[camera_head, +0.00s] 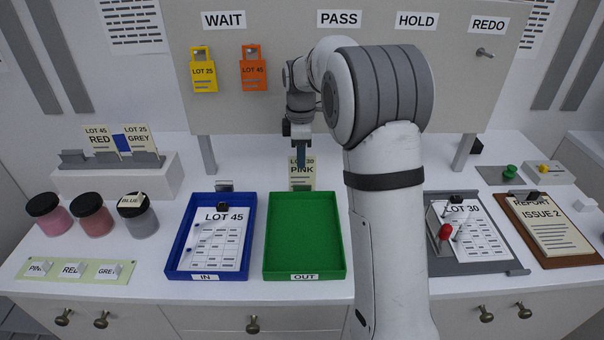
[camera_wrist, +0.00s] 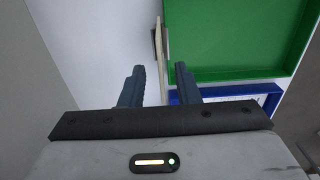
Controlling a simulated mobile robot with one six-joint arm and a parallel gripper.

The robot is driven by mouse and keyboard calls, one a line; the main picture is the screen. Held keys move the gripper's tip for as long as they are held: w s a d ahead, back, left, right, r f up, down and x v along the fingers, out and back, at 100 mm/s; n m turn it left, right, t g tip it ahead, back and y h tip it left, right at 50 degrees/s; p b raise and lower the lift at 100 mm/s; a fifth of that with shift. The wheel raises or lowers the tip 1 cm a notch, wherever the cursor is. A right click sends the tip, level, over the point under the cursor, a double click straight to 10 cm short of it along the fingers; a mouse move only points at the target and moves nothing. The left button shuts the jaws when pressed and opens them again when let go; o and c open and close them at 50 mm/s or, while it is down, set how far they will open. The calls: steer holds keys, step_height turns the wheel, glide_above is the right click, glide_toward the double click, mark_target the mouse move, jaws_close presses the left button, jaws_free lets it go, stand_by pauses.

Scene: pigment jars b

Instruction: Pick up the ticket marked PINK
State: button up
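The ticket marked PINK (camera_head: 301,176) is pale yellow with "LOT 30" at its top, partly covered by my gripper. It stands upright behind the green OUT tray. In the wrist view the ticket (camera_wrist: 158,50) shows nearly edge-on as a thin cream strip, its lower part running between my fingers. My gripper (camera_head: 302,158) points down at the ticket's top from above. In the wrist view my gripper (camera_wrist: 159,75) is open, with a finger on each side of the ticket and a visible gap to both.
The green tray (camera_head: 305,277) is empty. The blue tray (camera_head: 207,271) holds a LOT 45 sheet. RED (camera_head: 101,139) and GREY (camera_head: 137,137) tickets stand in a rack at left. Three jars (camera_head: 92,216) stand below it. A hooked board (camera_head: 270,120) rises behind. A grey clipboard (camera_head: 470,268) lies right.

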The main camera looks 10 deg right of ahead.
mark_target(302, 174)
step_height(302, 174, down, 4)
steer(key=shift+s+d, duration=0.1)
steer(key=shift+d, duration=0.05)
steer(key=shift+c, duration=0.3)
jaws_close()
